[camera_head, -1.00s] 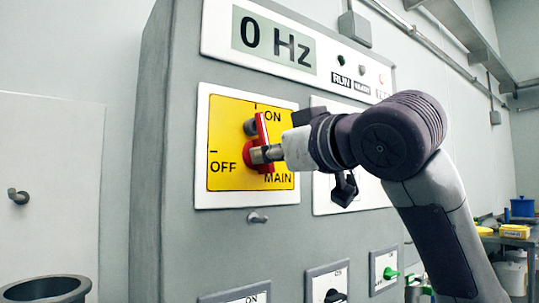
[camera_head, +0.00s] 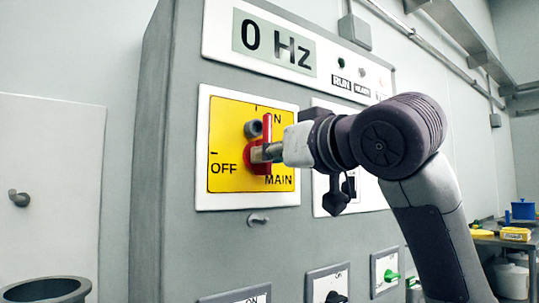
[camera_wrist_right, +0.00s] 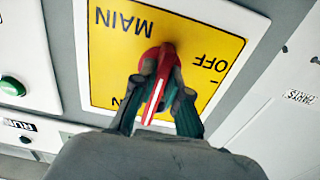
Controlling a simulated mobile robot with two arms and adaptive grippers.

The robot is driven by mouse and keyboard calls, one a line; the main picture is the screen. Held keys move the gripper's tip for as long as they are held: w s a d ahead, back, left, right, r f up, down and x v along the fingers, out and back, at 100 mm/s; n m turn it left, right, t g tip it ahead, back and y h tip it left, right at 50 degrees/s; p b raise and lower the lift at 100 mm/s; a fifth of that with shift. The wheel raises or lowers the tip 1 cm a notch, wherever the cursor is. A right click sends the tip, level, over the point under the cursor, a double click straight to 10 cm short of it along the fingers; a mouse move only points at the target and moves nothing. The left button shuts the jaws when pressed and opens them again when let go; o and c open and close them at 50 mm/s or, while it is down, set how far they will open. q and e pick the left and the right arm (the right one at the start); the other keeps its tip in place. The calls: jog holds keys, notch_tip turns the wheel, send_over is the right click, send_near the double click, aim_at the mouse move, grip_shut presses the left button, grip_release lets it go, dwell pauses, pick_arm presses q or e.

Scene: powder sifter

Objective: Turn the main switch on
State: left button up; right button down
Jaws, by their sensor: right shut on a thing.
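The main switch (camera_head: 267,128) is a red rotary handle on a yellow plate (camera_head: 226,135) marked ON at the top, OFF at the left and MAIN below. Its handle stands close to upright in the head view, toward the ON mark. My right gripper (camera_head: 262,153) is shut on the handle from the front right. In the right wrist view the red handle (camera_wrist_right: 160,80) with its white line sits between the two fingers (camera_wrist_right: 157,98). The gripper hides part of the plate's right side. My left gripper is not in view.
The grey cabinet (camera_head: 168,150) carries a display (camera_head: 274,42) reading 0 Hz. Smaller switches (camera_head: 326,286) sit low on the cabinet. A dark round vessel (camera_head: 45,290) stands at the lower left, and a bench with a blue container (camera_head: 523,210) is at the far right.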

jog(key=c, duration=1.5)
grip_release()
jog(key=shift+o, duration=0.2)
jog(key=v, duration=1.2)
